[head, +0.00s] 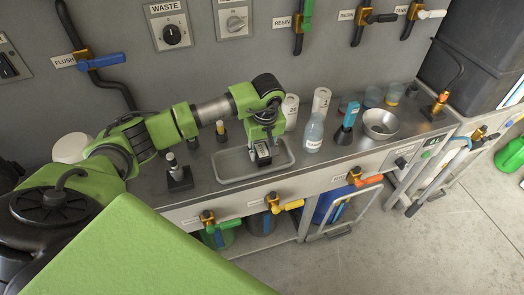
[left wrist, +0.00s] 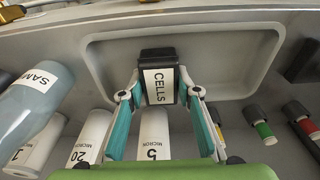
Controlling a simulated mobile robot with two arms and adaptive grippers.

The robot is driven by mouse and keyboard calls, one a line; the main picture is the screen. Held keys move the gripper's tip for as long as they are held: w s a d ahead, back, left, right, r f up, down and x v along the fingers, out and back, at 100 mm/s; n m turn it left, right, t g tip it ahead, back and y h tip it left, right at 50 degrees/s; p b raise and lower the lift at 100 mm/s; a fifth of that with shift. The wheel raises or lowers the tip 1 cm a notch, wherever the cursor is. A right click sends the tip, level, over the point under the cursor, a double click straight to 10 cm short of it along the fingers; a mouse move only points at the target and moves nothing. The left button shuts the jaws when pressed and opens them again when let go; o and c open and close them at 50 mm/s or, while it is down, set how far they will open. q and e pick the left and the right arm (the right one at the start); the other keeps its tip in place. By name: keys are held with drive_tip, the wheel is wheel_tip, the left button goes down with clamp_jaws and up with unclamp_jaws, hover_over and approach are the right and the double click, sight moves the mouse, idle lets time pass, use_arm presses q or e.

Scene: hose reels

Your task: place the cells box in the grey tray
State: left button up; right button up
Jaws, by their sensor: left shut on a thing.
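The cells box (head: 263,153) is a small dark box with a white label. In the left wrist view the cells box (left wrist: 157,85) shows its "CELLS" lettering. My left gripper (head: 263,145) points down and is shut on it; in the left wrist view its teal fingers (left wrist: 161,95) press on both sides. The grey tray (head: 229,171) is shallow and lies on the steel counter. The box is over the tray's inside, and I cannot tell whether it touches the tray floor. The tray (left wrist: 225,62) looks otherwise empty in the left wrist view. My right gripper is not in view.
White micron-labelled cylinders (head: 290,112) and a sample bottle (head: 313,133) stand right of the tray. A metal bowl (head: 381,124) and a blue-handled tool (head: 348,120) are farther right. A black-based fitting (head: 178,177) stands left. Valve handles (head: 283,204) line the counter front.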

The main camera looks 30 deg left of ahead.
use_arm(q)
drive_tip(key=shift+f, duration=0.55)
drive_tip(key=shift+f, duration=0.15)
drive_tip(key=o, duration=1.1)
